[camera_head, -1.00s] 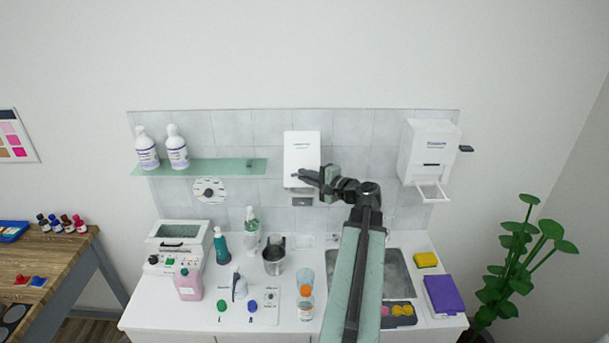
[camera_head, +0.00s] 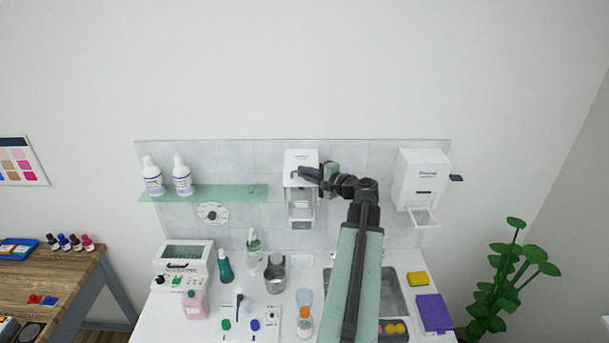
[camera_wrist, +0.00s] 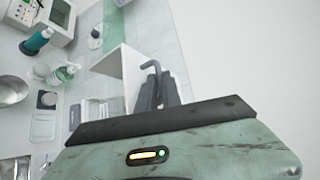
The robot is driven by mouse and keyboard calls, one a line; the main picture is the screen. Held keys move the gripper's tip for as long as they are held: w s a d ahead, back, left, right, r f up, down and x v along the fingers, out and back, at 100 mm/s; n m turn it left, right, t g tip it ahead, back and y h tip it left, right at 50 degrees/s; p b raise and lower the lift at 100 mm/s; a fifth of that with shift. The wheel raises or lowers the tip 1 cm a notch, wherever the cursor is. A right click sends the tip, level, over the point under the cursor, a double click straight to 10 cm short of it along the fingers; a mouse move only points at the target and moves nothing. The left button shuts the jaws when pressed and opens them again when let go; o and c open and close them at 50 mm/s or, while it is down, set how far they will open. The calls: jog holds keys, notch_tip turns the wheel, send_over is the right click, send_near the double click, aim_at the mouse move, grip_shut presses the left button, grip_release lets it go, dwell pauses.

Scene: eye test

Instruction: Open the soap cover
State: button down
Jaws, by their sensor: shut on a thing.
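The white soap dispenser (camera_head: 301,208) hangs on the tiled wall in the middle of the head view. Its cover (camera_head: 301,158) is swung up and outward, and the grey and white inside shows below it. My gripper (camera_head: 304,173) is at the lower edge of the cover, shut on it. In the wrist view, the white cover (camera_wrist: 121,72) stands out from the wall beside my gripper (camera_wrist: 154,78). The exact contact at the fingertips is too small to tell.
A glass shelf (camera_head: 225,193) with two bottles is to the left. A white wall dispenser (camera_head: 420,178) hangs to the right. Below are the sink (camera_head: 394,285), a steel jug (camera_head: 275,274) and several bottles on the counter. The wall above is clear.

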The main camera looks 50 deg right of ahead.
jog(key=shift+d+r, duration=0.1)
jog(key=shift+d, duration=0.05)
jog(key=c, duration=1.5)
grip_release()
jog(key=shift+s, duration=0.2)
jog(key=shift+w, duration=0.1)
